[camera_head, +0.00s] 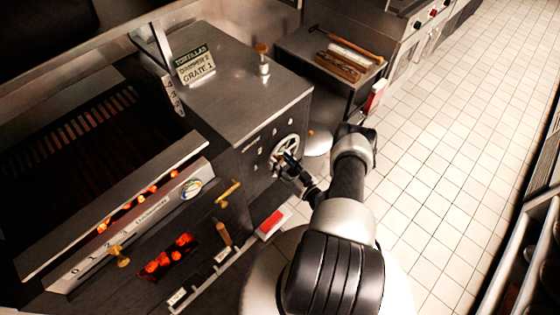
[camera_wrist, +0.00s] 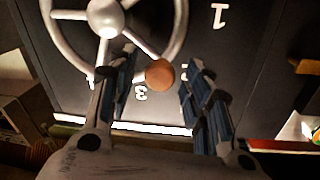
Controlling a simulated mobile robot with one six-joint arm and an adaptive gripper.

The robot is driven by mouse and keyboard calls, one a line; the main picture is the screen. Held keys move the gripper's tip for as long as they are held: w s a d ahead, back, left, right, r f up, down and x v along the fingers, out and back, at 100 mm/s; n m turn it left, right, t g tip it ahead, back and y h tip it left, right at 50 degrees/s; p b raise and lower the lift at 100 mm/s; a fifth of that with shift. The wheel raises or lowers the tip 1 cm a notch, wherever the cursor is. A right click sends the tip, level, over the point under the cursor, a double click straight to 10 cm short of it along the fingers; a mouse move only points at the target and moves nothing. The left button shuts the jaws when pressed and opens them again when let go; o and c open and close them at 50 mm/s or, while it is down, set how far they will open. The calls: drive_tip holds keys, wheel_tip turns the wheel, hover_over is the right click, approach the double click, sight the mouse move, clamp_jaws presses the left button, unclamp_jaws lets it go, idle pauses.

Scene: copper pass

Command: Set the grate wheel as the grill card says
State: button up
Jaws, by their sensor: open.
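The grill card (camera_head: 196,66) stands on the steel top and reads tortillas, damper 2, grate 1. The grate wheel (camera_head: 287,146) is a spoked metal wheel on the side of the dark cabinet. In the wrist view the wheel (camera_wrist: 58,52) fills the upper left, with a round wooden knob (camera_wrist: 160,74) at its rim. My gripper (camera_head: 284,160) is at the wheel. In the wrist view my gripper (camera_wrist: 158,80) is open, with a finger on each side of the knob. Painted numbers 1 (camera_wrist: 219,15) and 3 (camera_wrist: 141,94) show; another mark is partly hidden behind the right finger.
The grill with glowing coals (camera_head: 150,190) and its numbered front strip lies left. A brass knob (camera_head: 118,255) and a brass handle (camera_head: 229,190) stick out at the front. A tray of wooden tools (camera_head: 340,65) stands behind. The tiled floor (camera_head: 440,160) on the right is open.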

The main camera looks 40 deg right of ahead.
drive_tip(key=shift+w, duration=0.75)
drive_tip(key=shift+c, duration=0.3)
clamp_jaws()
